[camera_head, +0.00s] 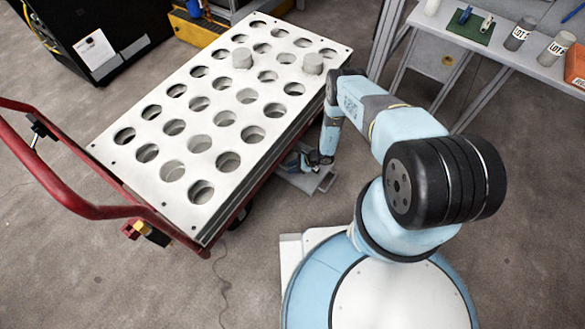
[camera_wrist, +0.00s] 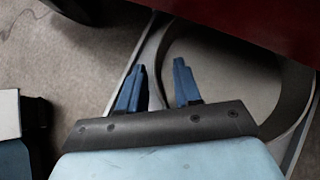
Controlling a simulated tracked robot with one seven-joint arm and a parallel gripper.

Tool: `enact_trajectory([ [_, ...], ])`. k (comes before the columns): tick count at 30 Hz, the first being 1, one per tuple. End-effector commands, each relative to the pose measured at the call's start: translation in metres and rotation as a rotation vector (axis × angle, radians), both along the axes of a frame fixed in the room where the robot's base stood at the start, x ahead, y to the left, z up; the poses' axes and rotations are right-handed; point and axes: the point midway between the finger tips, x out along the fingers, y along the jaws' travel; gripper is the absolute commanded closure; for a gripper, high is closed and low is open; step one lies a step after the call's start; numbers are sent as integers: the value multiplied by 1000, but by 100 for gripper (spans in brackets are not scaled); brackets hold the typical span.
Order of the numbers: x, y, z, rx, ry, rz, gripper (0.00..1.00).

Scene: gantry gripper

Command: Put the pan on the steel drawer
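A round, wide-rimmed grey piece (camera_wrist: 300,105), perhaps the pan, shows in the wrist view with a smooth beige-grey middle. Its right side runs out of frame and a dark red part covers its top. My gripper (camera_wrist: 160,64) has two blue fingers spread apart, with the near-left part of the rim showing between or just beyond them; I cannot tell if they touch it. In the head view my gripper (camera_head: 297,160) is low beside the trolley, over a grey flat piece (camera_head: 318,183) near the floor. I cannot tell for sure which thing is the steel drawer.
A bench (camera_head: 500,50) with cups stands at the upper right. Floor at lower left is clear.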

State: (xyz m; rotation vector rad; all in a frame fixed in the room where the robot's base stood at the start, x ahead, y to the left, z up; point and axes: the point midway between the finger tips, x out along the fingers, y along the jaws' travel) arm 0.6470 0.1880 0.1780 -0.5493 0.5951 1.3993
Motion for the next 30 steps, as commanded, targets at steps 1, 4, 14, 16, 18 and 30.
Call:
enact_trajectory([
  [1,0,0,0,0,0,0,67],
  [4,0,-2,3,0,0,-1,67],
  [14,-2,-40,38,0,0,-4,67],
  [16,-4,-50,47,0,1,-4,67],
  [18,-4,-60,56,0,-1,-4,67],
  [30,-8,-88,82,0,0,-1,67],
])
